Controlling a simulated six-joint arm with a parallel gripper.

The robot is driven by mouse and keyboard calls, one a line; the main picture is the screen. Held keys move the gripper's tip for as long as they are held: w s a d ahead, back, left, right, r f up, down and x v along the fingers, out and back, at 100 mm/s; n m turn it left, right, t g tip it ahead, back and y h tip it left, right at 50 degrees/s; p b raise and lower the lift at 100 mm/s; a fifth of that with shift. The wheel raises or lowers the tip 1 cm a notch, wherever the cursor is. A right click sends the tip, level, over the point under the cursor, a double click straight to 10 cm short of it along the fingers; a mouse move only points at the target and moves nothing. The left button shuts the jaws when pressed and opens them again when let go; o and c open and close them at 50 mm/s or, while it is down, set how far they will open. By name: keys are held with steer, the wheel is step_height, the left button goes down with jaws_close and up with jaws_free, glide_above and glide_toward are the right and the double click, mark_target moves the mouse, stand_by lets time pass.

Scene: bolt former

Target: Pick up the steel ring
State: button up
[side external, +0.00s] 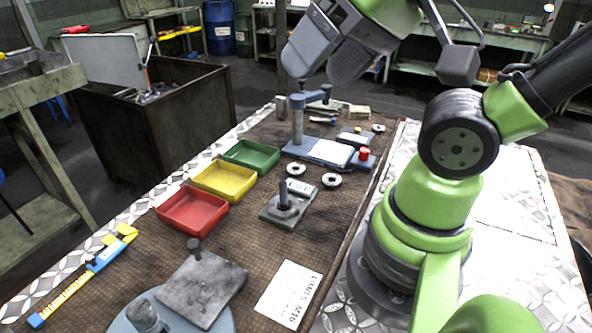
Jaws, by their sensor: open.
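Two round, light-grey metal rings lie flat on the brown mat: one ring (296,169) is behind and left of the other ring (332,181). Both look like steel and I cannot tell which one the task names. A smaller ring-like disc (378,128) lies farther back at the right. My gripper (327,62) hangs high at the top of the view, above the bench, with its two grey fingers apart. It appears empty and is well clear of the rings. Its exact height over them is hard to judge.
A dark plate with an upright peg (284,196) stands just in front of the rings. Red (192,212), yellow (224,182) and green (251,156) trays line the left. A blue stand (297,124) with a post rises behind. A white card (288,294) lies in front.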

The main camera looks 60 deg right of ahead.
steer(key=shift+c, duration=1.4)
steer(key=n+g+h, duration=0.2)
steer(key=n+g, duration=0.2)
steer(key=g, duration=0.3)
glide_above(299, 165)
steer(key=a, duration=0.1)
steer(key=f, duration=1.6)
steer(key=s+f, duration=0.1)
steer(key=f, duration=0.8)
steer(key=shift+a, duration=0.1)
steer(key=f, duration=0.5)
steer(key=shift+w+f, duration=0.2)
steer(key=shift+f, duration=0.2)
